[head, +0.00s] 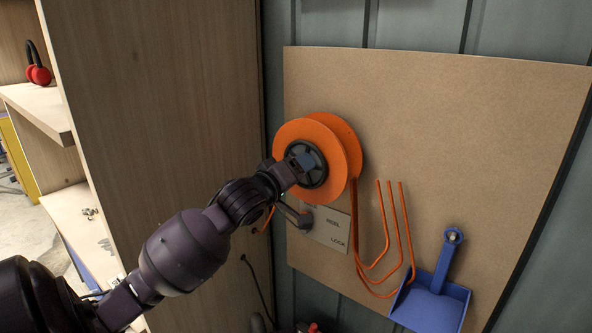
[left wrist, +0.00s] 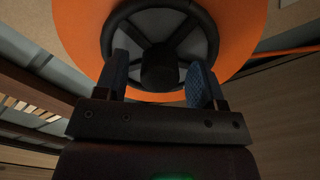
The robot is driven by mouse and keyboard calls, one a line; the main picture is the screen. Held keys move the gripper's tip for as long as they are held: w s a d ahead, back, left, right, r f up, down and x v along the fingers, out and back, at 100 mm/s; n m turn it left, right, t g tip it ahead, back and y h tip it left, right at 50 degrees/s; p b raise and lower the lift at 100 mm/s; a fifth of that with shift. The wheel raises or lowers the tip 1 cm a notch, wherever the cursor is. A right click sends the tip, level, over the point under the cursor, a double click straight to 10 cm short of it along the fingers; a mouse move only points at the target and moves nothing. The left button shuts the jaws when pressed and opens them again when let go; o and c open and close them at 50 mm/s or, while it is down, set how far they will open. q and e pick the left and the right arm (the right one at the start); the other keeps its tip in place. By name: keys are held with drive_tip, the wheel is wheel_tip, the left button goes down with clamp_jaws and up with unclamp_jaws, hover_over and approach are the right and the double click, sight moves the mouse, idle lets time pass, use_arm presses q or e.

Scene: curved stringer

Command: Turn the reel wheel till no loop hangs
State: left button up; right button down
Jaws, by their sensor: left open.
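The orange reel (head: 345,150) is mounted on a tan board, with a dark spoked wheel (head: 321,172) on its face. The wheel also shows in the left wrist view (left wrist: 210,35). Orange cable (head: 356,230) hangs from the reel's right side in several U-shaped loops of different depth. My left gripper (head: 300,163) is at the wheel's face. In the left wrist view my left gripper (left wrist: 160,84) is open, its blue-padded fingers on either side of the wheel's dark hub (left wrist: 158,66). I cannot tell whether they touch the wheel. My right gripper is not in view.
A plate marked REEL LOCK (head: 333,236) sits below the reel. A blue dustpan (head: 432,306) hangs at the lower right, close to the loops' bottoms. A wooden cabinet side (head: 170,100) stands left. Red headphones (head: 39,74) lie on a shelf. The board's upper right is clear.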

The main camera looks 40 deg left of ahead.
use_arm(q)
drive_tip(key=c, duration=0.9)
drive_tip(key=shift+m, duration=0.3)
